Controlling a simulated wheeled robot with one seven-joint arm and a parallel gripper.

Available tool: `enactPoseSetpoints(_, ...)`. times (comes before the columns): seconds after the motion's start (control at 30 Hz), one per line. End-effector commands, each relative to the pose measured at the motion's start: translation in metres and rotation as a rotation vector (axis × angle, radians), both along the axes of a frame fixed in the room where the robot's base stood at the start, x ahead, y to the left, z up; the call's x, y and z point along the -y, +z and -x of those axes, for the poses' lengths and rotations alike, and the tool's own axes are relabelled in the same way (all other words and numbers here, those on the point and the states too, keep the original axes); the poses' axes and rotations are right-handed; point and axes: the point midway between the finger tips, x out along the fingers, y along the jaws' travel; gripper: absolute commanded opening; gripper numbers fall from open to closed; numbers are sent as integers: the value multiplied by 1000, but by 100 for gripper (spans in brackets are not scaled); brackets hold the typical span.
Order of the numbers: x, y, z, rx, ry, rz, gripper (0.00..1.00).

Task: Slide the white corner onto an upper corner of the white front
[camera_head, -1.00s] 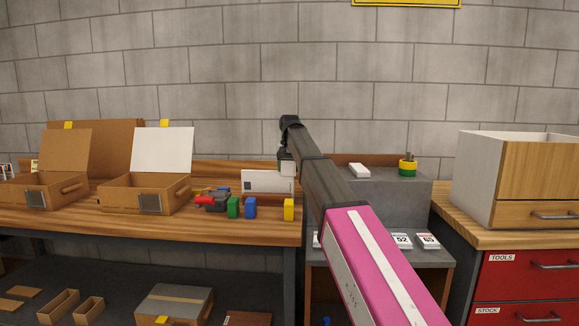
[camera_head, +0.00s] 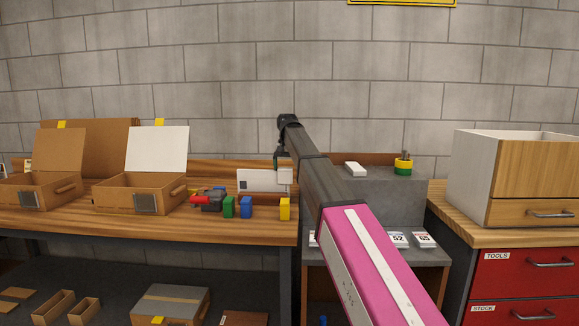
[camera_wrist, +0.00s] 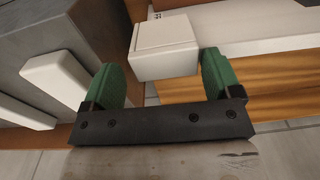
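The white front (camera_head: 256,180) is an upright white panel with a dark square, standing on the wooden bench. The white corner (camera_head: 285,176), a small white block, is at its upper right corner, overlapping it in the head view; I cannot tell how fully it is seated. In the wrist view the white corner (camera_wrist: 163,48) lies between and just beyond the green fingertips. My gripper (camera_wrist: 161,78) is open around it, with a narrow gap at the left finger and the right finger very close. My arm hides part of the area right of the front.
An open box (camera_head: 140,197) with a white lid stands farther left. A large drawer box (camera_head: 530,175) is at right.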

Motion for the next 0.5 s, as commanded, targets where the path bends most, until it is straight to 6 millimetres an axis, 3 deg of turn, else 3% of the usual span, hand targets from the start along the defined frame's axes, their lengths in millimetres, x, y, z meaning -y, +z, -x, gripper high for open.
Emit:
enactPoseSetpoints(0.03,3,-17,11,-29,-4,17,94)
enactPoseSetpoints(0.07,4,-11,11,-28,-4,15,94)
enactPoseSetpoints(0.5,16,81,7,-2,1,-30,94)
